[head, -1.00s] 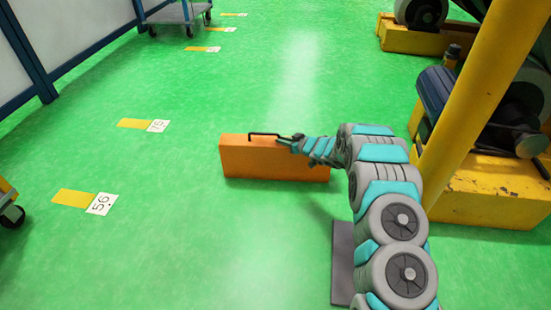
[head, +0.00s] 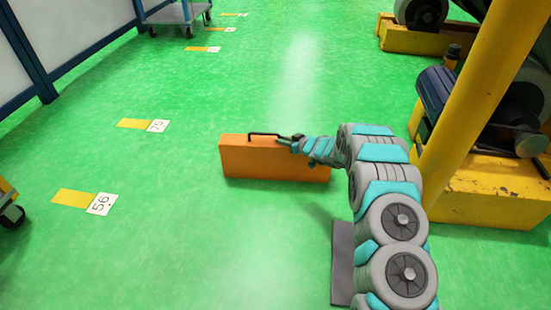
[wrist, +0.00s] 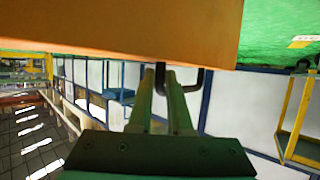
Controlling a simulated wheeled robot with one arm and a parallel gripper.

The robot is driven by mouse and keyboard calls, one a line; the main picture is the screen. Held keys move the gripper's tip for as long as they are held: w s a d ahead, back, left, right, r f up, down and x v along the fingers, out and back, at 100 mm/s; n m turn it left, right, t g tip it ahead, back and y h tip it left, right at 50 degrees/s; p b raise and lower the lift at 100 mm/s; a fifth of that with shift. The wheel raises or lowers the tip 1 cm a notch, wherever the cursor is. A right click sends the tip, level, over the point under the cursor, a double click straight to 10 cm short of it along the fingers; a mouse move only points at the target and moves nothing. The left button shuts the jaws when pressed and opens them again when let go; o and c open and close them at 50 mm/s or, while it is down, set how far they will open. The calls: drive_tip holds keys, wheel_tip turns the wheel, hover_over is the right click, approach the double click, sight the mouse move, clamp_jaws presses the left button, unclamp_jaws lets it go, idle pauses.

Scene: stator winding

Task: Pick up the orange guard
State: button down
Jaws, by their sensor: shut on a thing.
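The orange guard (head: 265,160) is a flat box-like piece with a thin black handle (head: 272,134) along its top. In the head view it stands upright, on or just above the green floor; I cannot tell which. My gripper (head: 297,140) is at the right end of the handle and shut on it. In the wrist view the orange guard (wrist: 130,25) fills the upper part. The two fingers of my gripper (wrist: 160,78) reach up to its edge, with the black handle (wrist: 203,80) showing beside them. The fingertips are small and partly hidden in the head view.
A yellow post (head: 480,100) and a machine on a yellow base (head: 490,195) stand at the right. A grey cart (head: 178,14) is at the back left. Yellow floor marks with number cards (head: 102,204) lie on the left. The floor around the guard is clear.

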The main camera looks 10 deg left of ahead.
drive_tip(key=shift+r, duration=0.15)
wheel_tip(320, 180, up, 10)
drive_tip(key=p, duration=0.2)
idle(0.5)
idle(0.4)
idle(0.6)
